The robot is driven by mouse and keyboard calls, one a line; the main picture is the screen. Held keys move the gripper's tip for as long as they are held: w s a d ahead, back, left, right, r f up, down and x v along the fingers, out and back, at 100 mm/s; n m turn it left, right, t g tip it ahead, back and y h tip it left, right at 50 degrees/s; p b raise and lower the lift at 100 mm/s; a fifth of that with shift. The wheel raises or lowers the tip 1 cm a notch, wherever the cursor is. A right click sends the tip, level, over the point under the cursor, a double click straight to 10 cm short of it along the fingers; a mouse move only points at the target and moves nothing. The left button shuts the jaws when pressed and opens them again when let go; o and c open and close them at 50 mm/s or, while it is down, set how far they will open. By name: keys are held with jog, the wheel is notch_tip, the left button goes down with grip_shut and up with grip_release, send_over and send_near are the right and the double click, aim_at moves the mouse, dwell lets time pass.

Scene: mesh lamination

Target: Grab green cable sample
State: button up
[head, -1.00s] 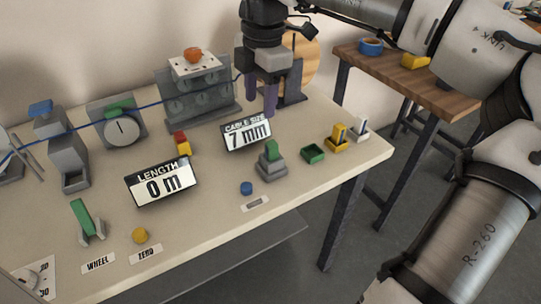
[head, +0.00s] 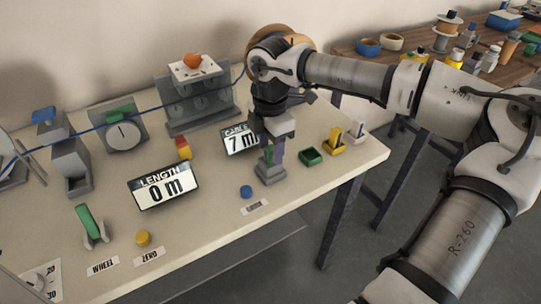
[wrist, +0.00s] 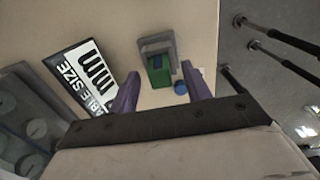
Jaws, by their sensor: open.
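The green cable sample (head: 268,155) stands in a stepped grey holder (head: 271,173) near the table's front edge, partly hidden by my fingers. In the wrist view the green sample (wrist: 159,74) shows ahead between the fingers, with a dark blue spot on it, and the grey holder (wrist: 155,44) is behind it. My gripper (head: 271,157) is open over the holder, with its purple fingers pointing down. In the wrist view my gripper (wrist: 160,82) has a finger to each side of the sample; contact cannot be told.
The cable size display (head: 240,139) stands close to the left of my gripper. A blue button (head: 246,192) is at the front left.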

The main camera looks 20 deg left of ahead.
jog(key=shift+f, duration=0.7)
grip_shut()
